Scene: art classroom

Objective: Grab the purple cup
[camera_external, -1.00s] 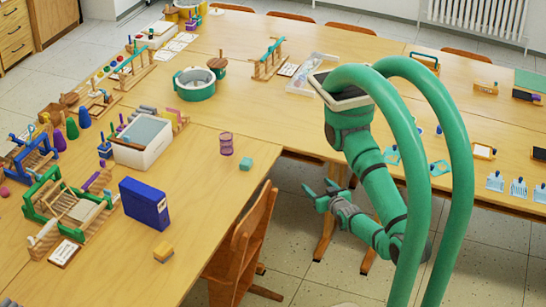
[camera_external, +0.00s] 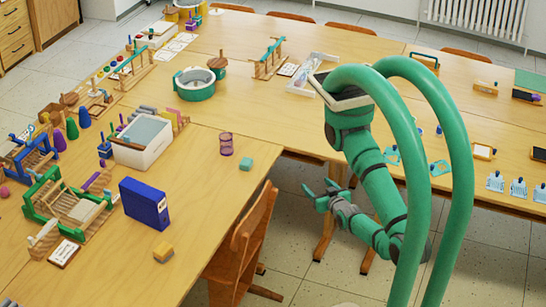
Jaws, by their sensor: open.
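A small, see-through purple cup (camera_external: 226,150) stands upright on the wooden table, near its right edge. My gripper (camera_external: 322,195) is open and empty. It is beyond the table's edge, to the right of and lower in the picture than the cup, well apart from it. My green arm bends down from the upper right to the gripper.
A wooden chair (camera_external: 243,248) is at the table edge, near my gripper. The table around the cup is mostly clear.

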